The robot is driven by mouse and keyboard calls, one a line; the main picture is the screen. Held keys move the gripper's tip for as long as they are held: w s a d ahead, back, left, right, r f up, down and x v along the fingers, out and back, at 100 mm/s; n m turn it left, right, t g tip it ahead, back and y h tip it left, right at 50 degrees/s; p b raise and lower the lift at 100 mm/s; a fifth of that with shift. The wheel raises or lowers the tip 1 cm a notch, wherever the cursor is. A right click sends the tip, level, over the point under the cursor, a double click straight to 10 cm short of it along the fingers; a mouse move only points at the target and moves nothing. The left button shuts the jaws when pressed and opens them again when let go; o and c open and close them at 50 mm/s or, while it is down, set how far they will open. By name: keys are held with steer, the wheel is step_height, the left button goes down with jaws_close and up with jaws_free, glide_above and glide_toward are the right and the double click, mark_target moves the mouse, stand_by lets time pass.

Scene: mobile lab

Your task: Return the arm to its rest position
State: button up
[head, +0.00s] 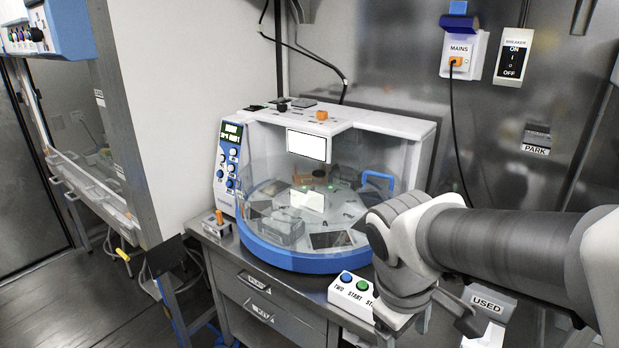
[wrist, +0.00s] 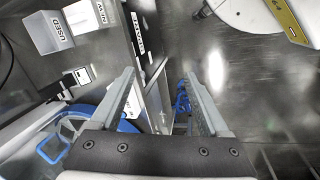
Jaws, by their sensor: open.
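My arm (head: 490,240) reaches in from the right in the head view, with its wrist bent down in front of the machine's right side. My gripper (wrist: 158,82) is open in the wrist view, its two grey fingers wide apart with nothing between them. In the head view the gripper hangs beside the two-button start box (head: 350,292) and partly covers its right end. I cannot tell the exact gap between them.
A clear-fronted machine with a blue base rim (head: 290,258) stands on a metal bench with drawers (head: 245,300). A bin labelled USED (head: 488,302) is right of my gripper. Wall switches (head: 513,55) are at upper right. Floor at left (head: 70,300) is open.

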steer(key=s+r+m+t+y, duration=0.1)
steer(key=r+m+t, duration=0.1)
steer(key=r+m, duration=0.1)
steer(key=s+r+m+t+y+p, duration=0.1)
steer(key=s+r+m+t, duration=0.1)
steer(key=r+m, duration=0.2)
steer(key=shift+s+r, duration=0.3)
steer(key=shift+r, duration=0.35)
steer(key=shift+w+d+m, duration=0.1)
steer(key=shift+m, duration=0.2)
